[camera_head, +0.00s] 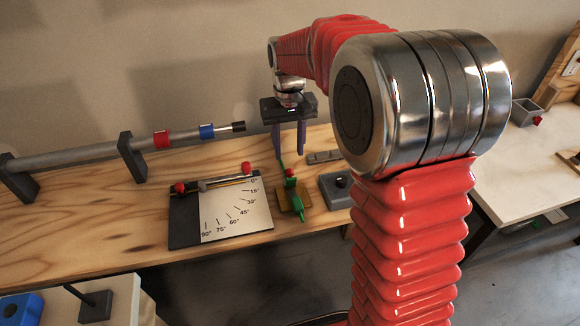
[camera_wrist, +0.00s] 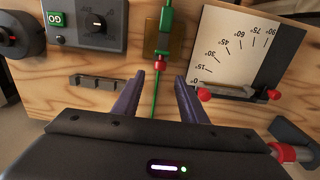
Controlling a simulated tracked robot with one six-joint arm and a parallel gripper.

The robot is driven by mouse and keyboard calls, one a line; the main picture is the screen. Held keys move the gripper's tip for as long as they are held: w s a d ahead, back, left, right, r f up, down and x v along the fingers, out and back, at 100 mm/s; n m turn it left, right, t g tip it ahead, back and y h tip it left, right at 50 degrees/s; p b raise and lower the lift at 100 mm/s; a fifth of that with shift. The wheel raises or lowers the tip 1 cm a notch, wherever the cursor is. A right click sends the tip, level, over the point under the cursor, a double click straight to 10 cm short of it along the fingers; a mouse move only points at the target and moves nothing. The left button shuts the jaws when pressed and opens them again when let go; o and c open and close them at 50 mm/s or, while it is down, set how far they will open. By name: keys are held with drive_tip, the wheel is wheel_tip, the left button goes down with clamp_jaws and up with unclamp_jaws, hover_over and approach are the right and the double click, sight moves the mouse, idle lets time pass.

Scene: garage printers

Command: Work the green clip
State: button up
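The green clip (camera_head: 298,202) stands on a small olive-brown plate (camera_head: 283,197) on the wooden bench, with a red knob (camera_head: 290,172) on it. In the wrist view the green clip (camera_wrist: 166,22) is at the top centre, with its red knob (camera_wrist: 161,65) below. A thin green rod (camera_wrist: 155,95) runs from there between my fingers. My gripper (camera_head: 290,154) is above and behind the clip, pointing down. Its two purple fingers are apart with nothing held between them. In the wrist view my gripper (camera_wrist: 160,76) has its fingertips either side of the red knob. I cannot tell their exact height.
An angle board (camera_head: 235,217) with red knobs lies left of the clip. A grey box with a dial (camera_head: 337,189) stands close on the right. A grey slotted bar (camera_head: 323,157) lies behind. A long rod on stands (camera_head: 80,155) is at back left.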

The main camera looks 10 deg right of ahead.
sight(290, 177)
wheel_tip(290, 177, down, 8)
drive_tip(key=shift+r, duration=0.2)
drive_tip(key=shift+c, duration=0.3)
drive_tip(key=c, duration=0.9)
drive_tip(key=shift+d, duration=0.2)
clamp_jaws()
drive_tip(key=shift+a, duration=0.15)
